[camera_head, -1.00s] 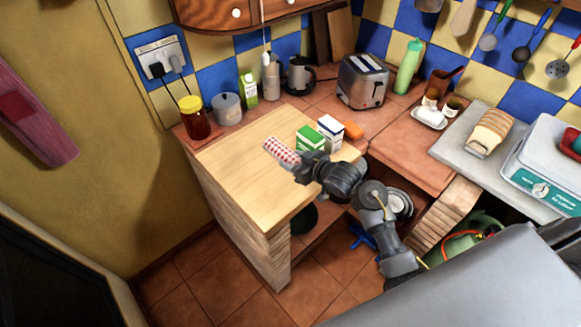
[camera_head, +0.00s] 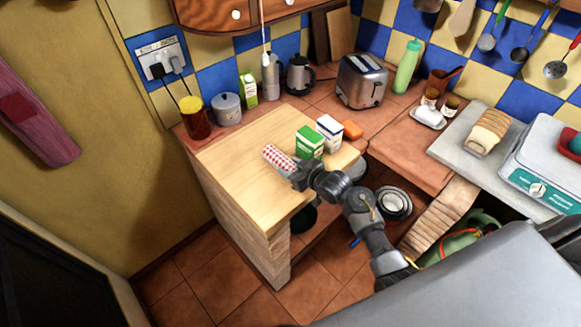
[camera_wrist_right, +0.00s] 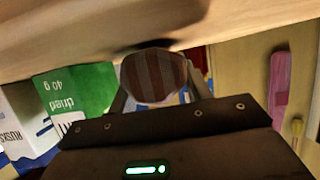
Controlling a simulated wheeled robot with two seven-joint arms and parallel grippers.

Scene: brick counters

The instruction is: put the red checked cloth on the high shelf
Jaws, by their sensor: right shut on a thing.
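The red checked cloth (camera_head: 279,158) is a small red-and-white bundle over the light wooden top (camera_head: 240,165) of the left unit. My right gripper (camera_head: 297,171) is shut on its near right end. In the right wrist view the cloth (camera_wrist_right: 155,77) shows as a dark striped bundle between the fingers, close to the wooden surface (camera_wrist_right: 90,35). I cannot tell whether it touches that surface. The wooden top has an open space with a lower level beneath; no other shelf shows clearly. My left gripper is not in view.
A green box (camera_head: 309,142) and a white-and-blue box (camera_head: 329,132) stand just right of the cloth. A yellow-lidded jar (camera_head: 194,118) and a grey pot (camera_head: 227,109) stand behind. A toaster (camera_head: 361,82) is farther back. The wooden top's left and front are clear.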

